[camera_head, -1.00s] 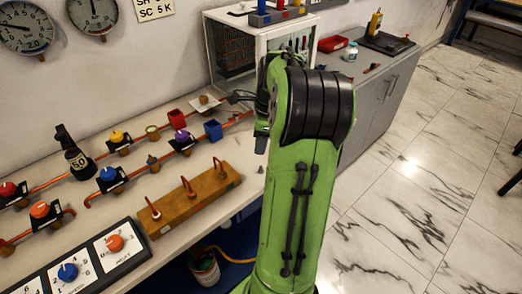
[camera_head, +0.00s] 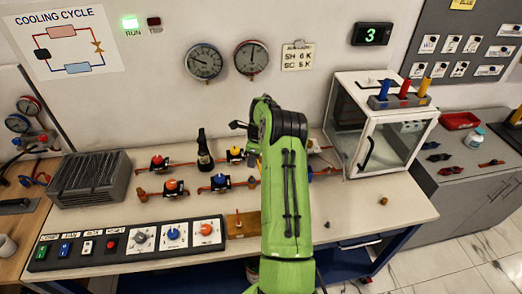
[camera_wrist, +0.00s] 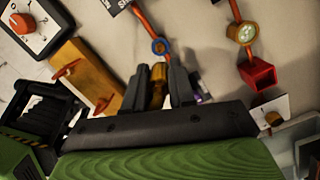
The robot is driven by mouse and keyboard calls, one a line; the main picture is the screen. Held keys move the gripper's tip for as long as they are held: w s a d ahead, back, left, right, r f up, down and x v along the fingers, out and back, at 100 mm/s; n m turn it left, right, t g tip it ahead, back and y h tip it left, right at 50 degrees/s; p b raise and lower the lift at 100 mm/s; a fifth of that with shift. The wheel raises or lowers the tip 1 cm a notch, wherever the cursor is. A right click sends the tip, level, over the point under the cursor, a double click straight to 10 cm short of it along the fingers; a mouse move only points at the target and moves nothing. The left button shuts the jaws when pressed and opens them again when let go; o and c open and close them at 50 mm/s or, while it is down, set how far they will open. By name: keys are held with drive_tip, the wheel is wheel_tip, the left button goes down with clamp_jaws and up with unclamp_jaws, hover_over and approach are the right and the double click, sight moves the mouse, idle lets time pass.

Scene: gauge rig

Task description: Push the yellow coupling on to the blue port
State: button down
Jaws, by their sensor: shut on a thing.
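In the wrist view my gripper (camera_wrist: 159,68) is shut on a brassy yellow coupling (camera_wrist: 157,92), which sits between the two dark fingers. The blue port (camera_wrist: 160,46) shows as a blue ring on an orange pipe just beyond the fingertips. The coupling points roughly toward it and looks close; I cannot tell whether they touch. In the head view my green arm covers the gripper and coupling, and I cannot make out the port clearly.
A red square fitting (camera_wrist: 258,75) and a brass sight glass (camera_wrist: 246,33) lie to the right in the wrist view. A wooden block (camera_wrist: 92,75) with copper hooks is at left. A glass-sided box (camera_head: 372,135) stands right of my arm on the bench.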

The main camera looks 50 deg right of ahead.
drive_tip(key=shift+w+a, duration=0.3)
drive_tip(key=shift+w, duration=0.05)
drive_tip(key=shift+f, duration=0.1)
drive_tip(key=shift+d+f+b, duration=0.1)
drive_tip(key=shift+f+b, duration=2)
drive_tip(key=shift+f, duration=0.6)
drive_tip(key=shift+f, duration=0.15)
drive_tip(key=shift+f+b, duration=0.9)
drive_tip(key=shift+f, duration=0.3)
